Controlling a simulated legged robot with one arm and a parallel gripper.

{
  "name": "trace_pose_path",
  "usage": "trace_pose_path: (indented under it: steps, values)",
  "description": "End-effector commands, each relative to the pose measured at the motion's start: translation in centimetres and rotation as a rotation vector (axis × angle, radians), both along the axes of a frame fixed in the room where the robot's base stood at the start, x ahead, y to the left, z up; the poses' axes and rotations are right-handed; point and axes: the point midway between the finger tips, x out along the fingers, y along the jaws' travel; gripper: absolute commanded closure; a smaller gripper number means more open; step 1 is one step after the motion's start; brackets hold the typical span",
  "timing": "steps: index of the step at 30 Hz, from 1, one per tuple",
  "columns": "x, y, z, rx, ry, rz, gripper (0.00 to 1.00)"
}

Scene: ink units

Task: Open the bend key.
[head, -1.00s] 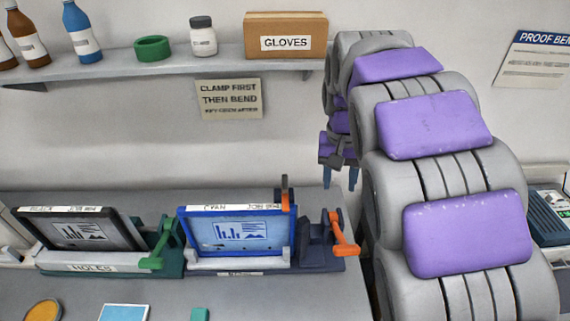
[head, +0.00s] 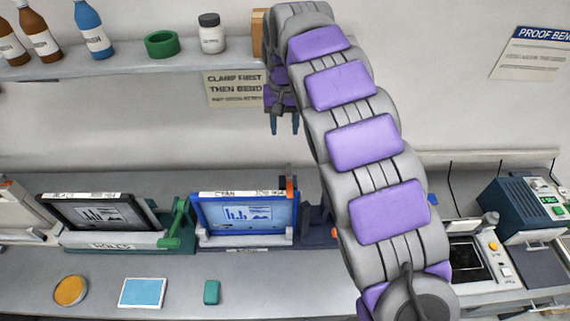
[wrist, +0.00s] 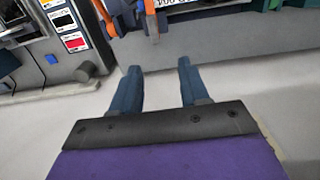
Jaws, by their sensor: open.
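A blue-framed unit (head: 246,238) with a chart plate stands on the bench below my gripper. An orange piece with a dark tip (head: 288,187) rises at its top right corner. My arm hides the lever seen earlier to its right. In the wrist view two orange lever parts (wrist: 151,22) show at the top, ahead of the fingers. No label clearly reads as the bend key. My gripper (head: 284,129) is open and empty, pointing down in front of the wall above the unit. In the wrist view its two blue fingers (wrist: 158,80) are apart, touching nothing.
A dark-framed unit with a green lever (head: 176,225) stands to the left. A yellow disc (head: 70,291), a light-blue card (head: 143,293) and a green block (head: 212,292) lie in front. A shelf (head: 130,66) runs above. Machines (head: 525,215) stand at right.

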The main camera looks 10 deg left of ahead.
Motion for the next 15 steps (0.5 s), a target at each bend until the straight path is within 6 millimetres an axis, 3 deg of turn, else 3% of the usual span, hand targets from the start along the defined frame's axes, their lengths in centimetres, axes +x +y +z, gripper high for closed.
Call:
trace_pose_path:
  steps: [8,15]
  values:
    - [-0.1,-1.0,-4.0,0.002,0.004,-0.003,0.55]
    - [-0.2,-0.2,-9.0,-0.005,0.008,-0.001,0.55]
